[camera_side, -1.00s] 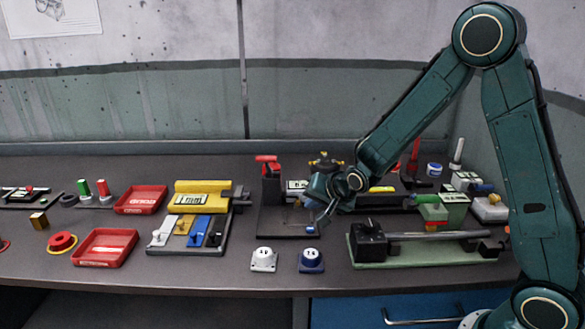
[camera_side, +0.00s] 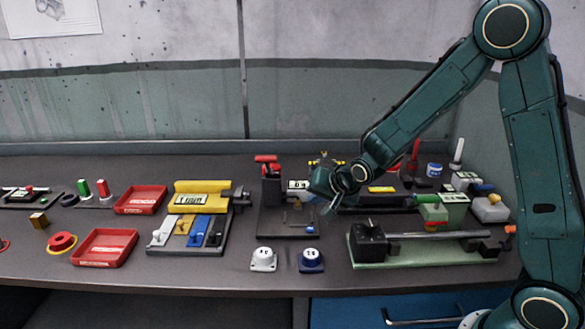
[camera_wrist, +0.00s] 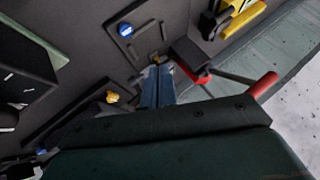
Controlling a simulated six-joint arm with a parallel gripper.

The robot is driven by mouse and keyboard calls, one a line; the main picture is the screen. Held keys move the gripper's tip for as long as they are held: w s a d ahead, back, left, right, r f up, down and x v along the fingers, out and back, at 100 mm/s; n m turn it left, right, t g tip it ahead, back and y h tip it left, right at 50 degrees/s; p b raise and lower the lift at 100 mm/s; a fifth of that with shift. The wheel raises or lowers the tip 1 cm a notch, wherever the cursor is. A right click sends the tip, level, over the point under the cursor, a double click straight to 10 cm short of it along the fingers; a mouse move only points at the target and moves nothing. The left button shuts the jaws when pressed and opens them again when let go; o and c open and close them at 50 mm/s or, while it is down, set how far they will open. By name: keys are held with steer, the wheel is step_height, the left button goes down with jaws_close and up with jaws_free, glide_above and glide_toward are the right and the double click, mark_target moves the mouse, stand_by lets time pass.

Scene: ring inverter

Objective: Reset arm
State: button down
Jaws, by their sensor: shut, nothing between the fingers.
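My gripper (camera_side: 328,205) hangs above the dark fixture plate (camera_side: 272,228) in the middle of the bench. It is shut and empty. In the wrist view its closed fingers (camera_wrist: 157,85) point down toward the bench. A device with a red handle (camera_side: 267,165) stands at the plate's back left, and its red lever also shows in the wrist view (camera_wrist: 262,86). A small display box (camera_side: 298,185) beside it is partly hidden by my gripper.
A white dial (camera_side: 263,260) and a blue dial (camera_side: 311,261) lie in front. A green-based fixture with a bar (camera_side: 420,262) is at right. The air above the bench's left half is clear.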

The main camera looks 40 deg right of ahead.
steer(key=s+a+r+n+g, duration=0.15)
steer(key=s+r+n, duration=0.35)
steer(key=s+r, duration=0.7)
steer(key=s+a+r+n+g, duration=0.1)
steer(key=s+n, duration=0.1)
steer(key=s, duration=0.6)
steer(key=s+a+r+n+y, duration=0.1)
steer(key=s+r+n, duration=0.1)
steer(key=s, duration=0.7)
steer(key=shift+a+n+g, duration=0.3)
steer(key=shift+n+g, duration=0.05)
steer(key=shift+n, duration=0.35)
